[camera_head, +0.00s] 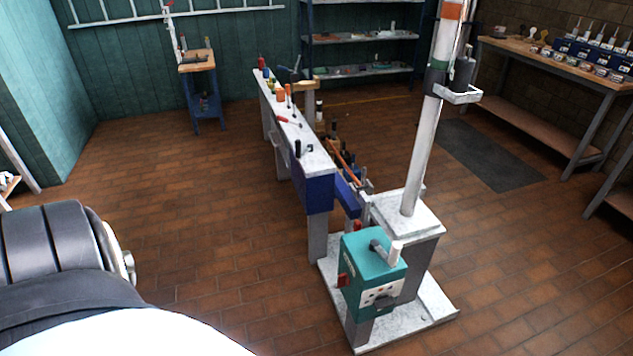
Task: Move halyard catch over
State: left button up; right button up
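A white mast (421,150) with an orange band near the top rises from a pale pedestal (408,213). A dark fitting (463,72) and a white bracket (459,94) sit on the mast's upper part. A teal box (372,262) stands in front of the pedestal, with a grey and white lever on its top and a red part on its left side. I cannot tell which of these parts is the halyard catch. Neither gripper is in view; a dark and white part, probably mine, fills the lower left corner.
A long narrow bench (310,155) with tools stands left of the mast. A wooden workbench (555,62) with jars and bottles is at the right, beside a dark mat (487,154). A blue stand (205,95) and shelves (362,38) stand behind. Brick floor (190,220) at left is clear.

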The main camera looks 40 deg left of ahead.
aim_at(343, 278)
jog(key=k, duration=0.3)
jog(key=u, duration=1.05)
jog(key=i, duration=0.5)
jog(key=u, duration=0.05)
